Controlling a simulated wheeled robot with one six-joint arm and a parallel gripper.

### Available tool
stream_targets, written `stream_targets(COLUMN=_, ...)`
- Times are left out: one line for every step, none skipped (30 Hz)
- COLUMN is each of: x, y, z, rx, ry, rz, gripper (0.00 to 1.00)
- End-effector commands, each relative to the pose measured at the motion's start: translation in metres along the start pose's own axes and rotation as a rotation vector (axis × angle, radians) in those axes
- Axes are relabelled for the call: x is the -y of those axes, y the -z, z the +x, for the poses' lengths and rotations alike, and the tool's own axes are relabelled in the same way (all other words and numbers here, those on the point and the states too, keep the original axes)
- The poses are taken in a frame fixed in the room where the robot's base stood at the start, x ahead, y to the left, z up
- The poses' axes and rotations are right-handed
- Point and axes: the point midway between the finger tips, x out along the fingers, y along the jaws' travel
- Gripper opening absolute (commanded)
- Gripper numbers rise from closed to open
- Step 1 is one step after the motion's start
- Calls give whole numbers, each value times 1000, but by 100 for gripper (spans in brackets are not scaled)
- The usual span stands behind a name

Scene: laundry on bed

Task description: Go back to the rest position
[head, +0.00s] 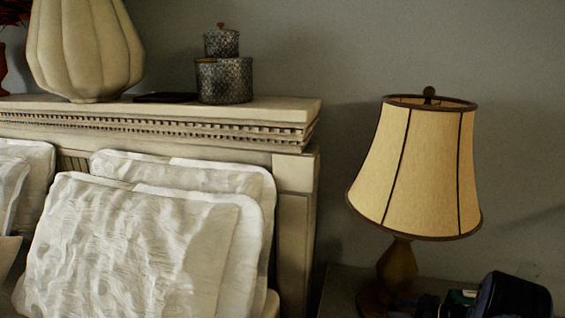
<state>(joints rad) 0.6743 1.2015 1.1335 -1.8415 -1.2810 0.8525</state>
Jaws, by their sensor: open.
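My gripper does not show in the head view. No laundry item shows here apart from the bedding. White wrinkled pillows (125,245) lean in layers against the pale carved headboard (296,215) at the lower left. The lower part of the bed is outside the picture.
A beige lamp (425,165) stands on a dark bedside surface (340,290) at the right. Beside its base is a dark rounded object (515,295), cut off below. A ribbed vase (85,50) and patterned lidded containers (223,80) stand on the headboard ledge. Grey wall is behind.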

Motion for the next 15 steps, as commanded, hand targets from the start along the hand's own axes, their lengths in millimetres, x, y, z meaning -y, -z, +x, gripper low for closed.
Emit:
stream_targets(x=0, y=0, z=0, rx=0, ry=0, rz=0, gripper=42)
stream_targets(x=0, y=0, z=0, rx=0, ry=0, rz=0, gripper=42)
stream_targets(x=0, y=0, z=0, rx=0, ry=0, rz=0, gripper=42)
stream_targets(x=0, y=0, z=0, rx=0, ry=0, rz=0, gripper=42)
stream_targets(x=0, y=0, z=0, rx=0, ry=0, rz=0, gripper=42)
stream_targets(x=0, y=0, z=0, rx=0, ry=1, rz=-1, gripper=42)
stream_targets(x=0, y=0, z=0, rx=0, ry=2, rz=-1, gripper=42)
stream_targets(x=0, y=0, z=0, rx=0, ry=3, rz=-2, gripper=42)
stream_targets(x=0, y=0, z=0, rx=0, ry=8, rz=-4, gripper=42)
stream_targets(x=0, y=0, z=0, rx=0, ry=13, rz=-6, gripper=42)
stream_targets(x=0, y=0, z=0, rx=0, ry=19, rz=-9, gripper=42)
stream_targets(x=-1, y=0, z=0, rx=0, ry=29, rz=-14, gripper=42)
stream_targets(x=-2, y=0, z=0, rx=0, ry=38, rz=-18, gripper=42)
stream_targets(x=-2, y=0, z=-7, rx=0, ry=40, rz=-19, gripper=42)
stream_targets(x=-3, y=-1, z=-15, rx=0, ry=42, rz=-20, gripper=42)
